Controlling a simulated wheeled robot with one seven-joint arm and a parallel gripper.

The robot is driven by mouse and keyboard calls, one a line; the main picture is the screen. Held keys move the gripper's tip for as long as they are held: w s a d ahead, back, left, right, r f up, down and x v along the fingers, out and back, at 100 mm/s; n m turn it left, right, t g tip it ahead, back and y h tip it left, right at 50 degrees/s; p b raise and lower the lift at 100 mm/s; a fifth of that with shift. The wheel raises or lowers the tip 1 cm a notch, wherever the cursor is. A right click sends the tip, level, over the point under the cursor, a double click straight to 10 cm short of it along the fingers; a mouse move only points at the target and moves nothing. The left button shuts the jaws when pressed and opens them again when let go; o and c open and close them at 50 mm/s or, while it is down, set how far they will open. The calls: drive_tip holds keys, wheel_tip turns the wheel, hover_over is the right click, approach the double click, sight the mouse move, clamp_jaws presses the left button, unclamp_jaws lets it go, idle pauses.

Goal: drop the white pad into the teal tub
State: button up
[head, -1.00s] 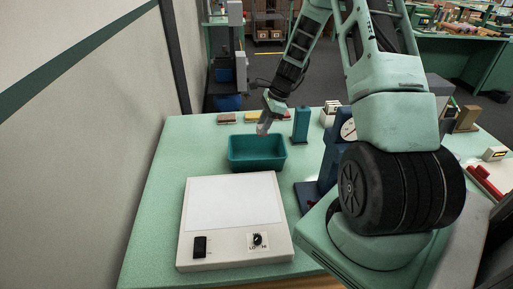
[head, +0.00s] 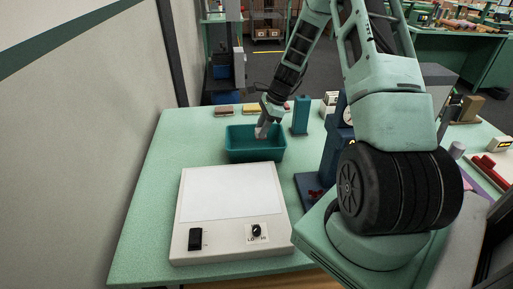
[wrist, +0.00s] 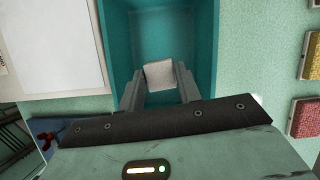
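The white pad (wrist: 159,75) sits between my two fingertips in the wrist view, with its sides against them. My gripper (head: 262,131) is shut on it and points down into the teal tub (head: 240,154). The fingertips are at or just below the rim level, towards the tub's right side in the head view. The tub (wrist: 205,50) also shows around and beyond the pad in the wrist view, and its visible floor is bare. The gap between pad and tub floor cannot be judged.
A white light box (head: 232,232) with a switch and a knob lies in front of the tub. Several small coloured blocks (head: 250,108) lie along the back edge. Green tabletop (head: 160,180) is clear at left.

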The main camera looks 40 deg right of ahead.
drive_tip(key=o, duration=0.4)
drive_tip(key=b+v, duration=0.3)
drive_tip(key=v, duration=1.4)
drive_tip(key=shift+r, duration=0.3)
drive_tip(key=a+n+g, duration=0.2)
drive_tip(key=a+n, duration=0.9)
drive_tip(key=a, duration=1.4)
drive_tip(key=s+a+n+h, duration=0.2)
drive_tip(key=s+a+n, duration=0.5)
drive_tip(key=a, duration=0.3)
drive_tip(key=s+a+n, duration=0.3)
drive_tip(key=s+n, duration=0.1)
drive_tip(key=s, duration=0.1)
drive_tip(key=s+a+f+n+h, duration=0.1)
drive_tip(key=s+a+n, duration=0.2)
drive_tip(key=s+n, duration=0.2)
drive_tip(key=s+a+f+n, duration=0.1)
drive_tip(key=s+a+n, duration=0.2)
drive_tip(key=s+n, duration=0.2)
drive_tip(key=shift+s+a+f, duration=0.1)
drive_tip(key=shift+s+a, duration=0.1)
drive_tip(key=shift+s, duration=0.3)
drive_tip(key=shift+s+a+f, duration=0.1)
drive_tip(key=shift+s+a, duration=0.1)
drive_tip(key=shift+s, duration=0.25)
